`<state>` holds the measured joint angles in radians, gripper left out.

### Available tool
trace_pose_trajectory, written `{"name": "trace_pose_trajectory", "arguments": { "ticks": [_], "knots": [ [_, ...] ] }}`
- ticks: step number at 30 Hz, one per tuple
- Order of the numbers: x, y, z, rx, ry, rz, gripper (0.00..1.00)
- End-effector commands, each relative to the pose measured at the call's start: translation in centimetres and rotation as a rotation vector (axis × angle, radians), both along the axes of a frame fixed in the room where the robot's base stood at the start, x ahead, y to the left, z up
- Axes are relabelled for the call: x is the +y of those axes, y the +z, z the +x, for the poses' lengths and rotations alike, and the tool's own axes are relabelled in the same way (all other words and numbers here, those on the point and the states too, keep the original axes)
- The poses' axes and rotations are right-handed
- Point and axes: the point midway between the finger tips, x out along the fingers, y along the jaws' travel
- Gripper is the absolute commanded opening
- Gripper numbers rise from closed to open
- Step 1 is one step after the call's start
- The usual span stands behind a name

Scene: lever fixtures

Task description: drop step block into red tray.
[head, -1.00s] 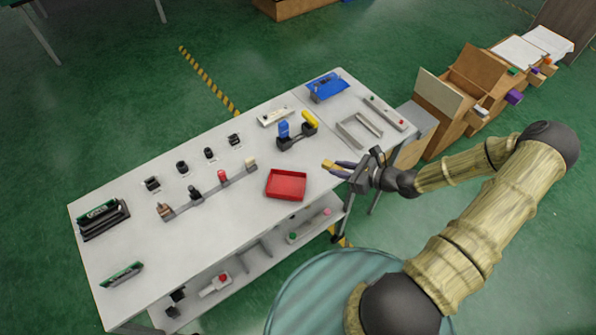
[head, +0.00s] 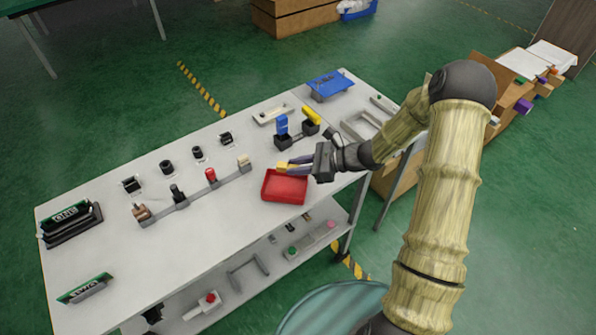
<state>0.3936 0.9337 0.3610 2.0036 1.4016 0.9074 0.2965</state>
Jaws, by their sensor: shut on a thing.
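The red tray (head: 285,189) lies on the white table, near its front edge. My gripper (head: 287,166) is over the tray's back edge, its fingers pointing left. It is shut on a small yellow block, the step block (head: 281,168), which shows at the fingertips. The block appears to be above the tray; its exact height is hard to tell. The visible part of the tray floor looks empty.
Behind the tray stand a blue lever (head: 281,125) and a yellow lever (head: 311,115) on dark bases. A rail with several small levers (head: 211,176) runs left of the tray. A grey frame (head: 362,125) lies at the right. The table's front left is mostly clear.

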Motion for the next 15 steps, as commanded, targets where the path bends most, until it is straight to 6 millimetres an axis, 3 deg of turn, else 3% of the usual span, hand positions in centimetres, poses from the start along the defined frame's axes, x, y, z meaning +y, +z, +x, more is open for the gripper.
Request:
{"name": "trace_pose_trajectory", "arguments": {
  "ticks": [8,15],
  "knots": [
    [0.0,0.0,0.0,-0.001,-0.001,0.001,0.00],
    [-0.1,-1.9,0.0,0.000,-0.001,0.001,0.00]
  ]
}}
